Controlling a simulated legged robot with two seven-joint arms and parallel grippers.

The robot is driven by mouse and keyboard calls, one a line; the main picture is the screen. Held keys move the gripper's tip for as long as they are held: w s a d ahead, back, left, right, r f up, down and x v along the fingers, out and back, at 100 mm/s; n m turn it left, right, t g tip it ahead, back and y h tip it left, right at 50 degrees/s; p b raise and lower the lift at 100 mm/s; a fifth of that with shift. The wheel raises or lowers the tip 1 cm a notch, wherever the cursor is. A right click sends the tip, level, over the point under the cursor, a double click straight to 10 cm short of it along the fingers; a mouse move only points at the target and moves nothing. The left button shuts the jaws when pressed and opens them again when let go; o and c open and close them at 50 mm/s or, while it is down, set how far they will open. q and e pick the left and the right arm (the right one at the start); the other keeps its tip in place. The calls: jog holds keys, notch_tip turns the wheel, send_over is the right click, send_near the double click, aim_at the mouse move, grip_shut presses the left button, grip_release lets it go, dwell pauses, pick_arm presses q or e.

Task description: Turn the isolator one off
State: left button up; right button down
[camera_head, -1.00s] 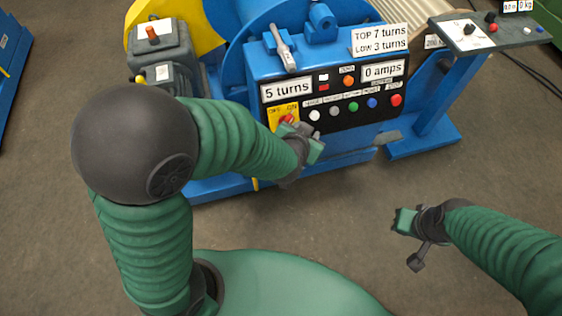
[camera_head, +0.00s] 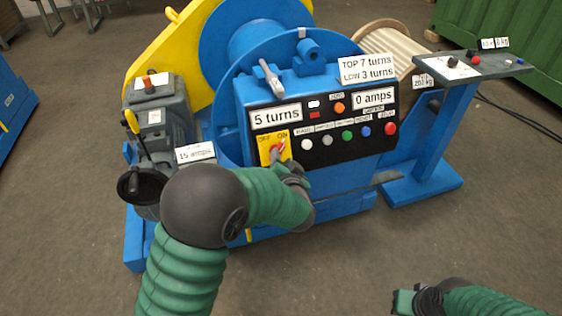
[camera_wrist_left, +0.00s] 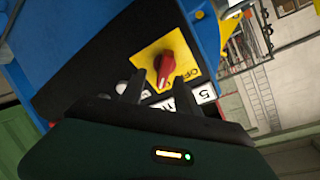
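The isolator is a red knob (camera_head: 281,147) on a yellow plate (camera_head: 264,153) marked OFF and ON, at the left of the blue machine's black control panel. The red knob also shows in the wrist view (camera_wrist_left: 167,70), just beyond my left fingertips. My left gripper (camera_head: 284,163) is right in front of the isolator and partly covers it. In the wrist view its two dark fingers (camera_wrist_left: 150,82) stand apart with a gap. I cannot tell whether a finger touches the knob. My right gripper (camera_head: 405,299) is low at the right, away from the panel; its fingers are unclear.
Several coloured buttons (camera_head: 347,135) sit to the right of the isolator. A "5 turns" sign (camera_head: 275,117) is above it and a "0 amps" sign (camera_head: 373,97) is farther right. A grey lever (camera_head: 271,79) tops the panel. A side console (camera_head: 460,66) stands at the right. The front floor is clear.

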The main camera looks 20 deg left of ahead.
pick_arm(q)
jog(key=shift+w+a+f, duration=0.25)
jog(key=shift+w+a, duration=0.35)
jog(key=shift+w, duration=0.05)
jog(key=shift+w+a+f, duration=0.25)
jog(key=shift+w+a, duration=0.35)
jog(key=shift+d, duration=0.25)
jog(key=shift+c, duration=0.5)
jog(key=shift+d, duration=0.1)
jog(key=shift+c, duration=1.1)
jog(key=c, duration=0.5)
jog(key=shift+s, duration=0.1)
grip_shut()
